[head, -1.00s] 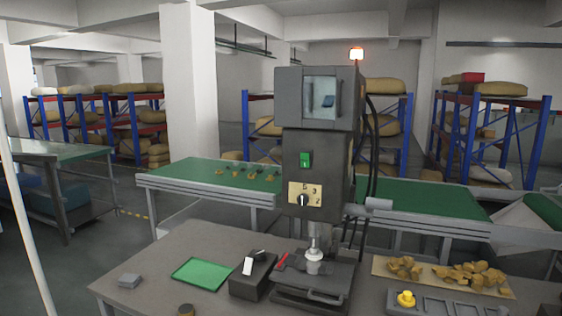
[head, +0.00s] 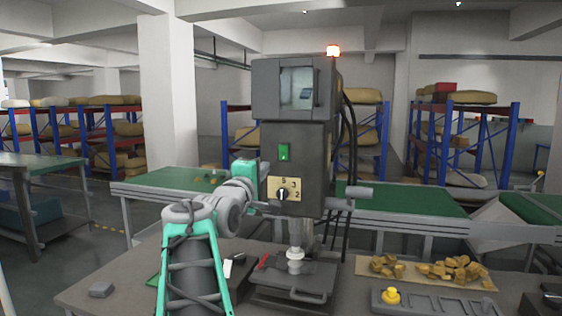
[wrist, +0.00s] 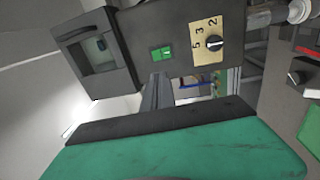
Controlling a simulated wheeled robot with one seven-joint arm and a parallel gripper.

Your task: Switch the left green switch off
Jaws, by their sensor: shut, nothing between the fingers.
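A green switch (head: 284,152) sits on the front of the dark grey machine column (head: 304,135), above the cream dial plate. It is the only green switch I can make out. It also shows in the wrist view (wrist: 162,52), top centre, with a lighter and a darker half; I cannot tell its position. My gripper (head: 246,172) is at the end of my teal and grey arm, left of the dial plate and lower left of the switch in the head picture. It is shut and empty; its fingertips are hard to make out. The switch is unobstructed in both views.
A black knob (head: 282,194) sits on the numbered plate below the switch. The press spindle (head: 296,254) and a dark fixture (head: 291,282) are under the column. A green conveyor (head: 420,199) runs behind.

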